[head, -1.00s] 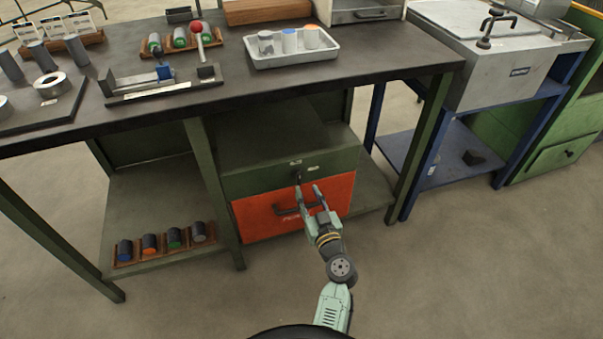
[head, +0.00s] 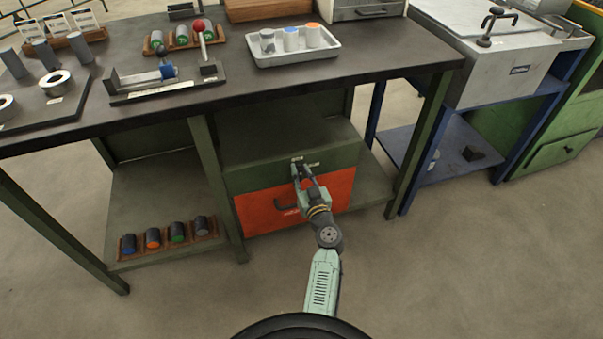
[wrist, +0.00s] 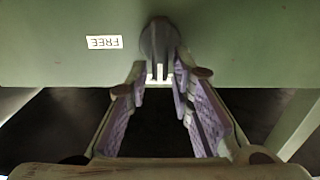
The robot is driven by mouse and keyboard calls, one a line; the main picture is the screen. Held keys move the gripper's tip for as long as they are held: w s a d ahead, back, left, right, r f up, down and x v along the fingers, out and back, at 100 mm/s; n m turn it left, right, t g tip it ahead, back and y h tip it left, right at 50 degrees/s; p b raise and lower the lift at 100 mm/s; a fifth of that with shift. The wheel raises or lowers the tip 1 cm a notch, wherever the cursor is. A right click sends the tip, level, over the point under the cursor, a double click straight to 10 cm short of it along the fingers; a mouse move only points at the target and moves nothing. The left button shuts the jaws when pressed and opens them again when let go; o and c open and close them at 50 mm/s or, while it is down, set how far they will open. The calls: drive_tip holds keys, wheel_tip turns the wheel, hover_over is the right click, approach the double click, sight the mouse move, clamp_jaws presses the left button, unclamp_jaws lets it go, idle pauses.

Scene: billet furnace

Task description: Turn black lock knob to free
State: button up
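The black lock knob (wrist: 158,42) is on the green panel above the red-orange drawer (head: 262,212). In the wrist view it shows as a dark grip with a white mark at its near end. A white FREE label (wrist: 104,42) is beside it, upside down and to the left in that view. My gripper (head: 300,170) reaches the panel, and its fingertips are on either side of the knob. They look very close to its sides, but I cannot tell whether they press on it. In the head view the fingers mostly hide the knob.
The drawer handle (head: 282,206) sits just below my gripper. The dark bench top (head: 240,75) overhangs the panel. A rack of coloured cylinders (head: 165,243) lies on the lower left shelf. The floor in front is clear.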

clamp_jaws()
drive_tip(key=shift+f+m, duration=0.1)
drive_tip(key=shift+m, duration=0.2)
drive_tip(key=m+b, duration=0.2)
drive_tip(key=m, duration=0.1)
drive_tip(key=shift+w+d+f+b, duration=0.1)
drive_tip(key=shift+d+b, duration=0.3)
drive_tip(key=m, duration=0.4)
drive_tip(key=d+f+m+b, duration=0.1)
drive_tip(key=m, duration=0.4)
drive_tip(key=f+m+b, duration=0.1)
drive_tip(key=m, duration=0.4)
drive_tip(key=shift+w+d, duration=0.2)
drive_tip(key=shift+m, duration=0.3)
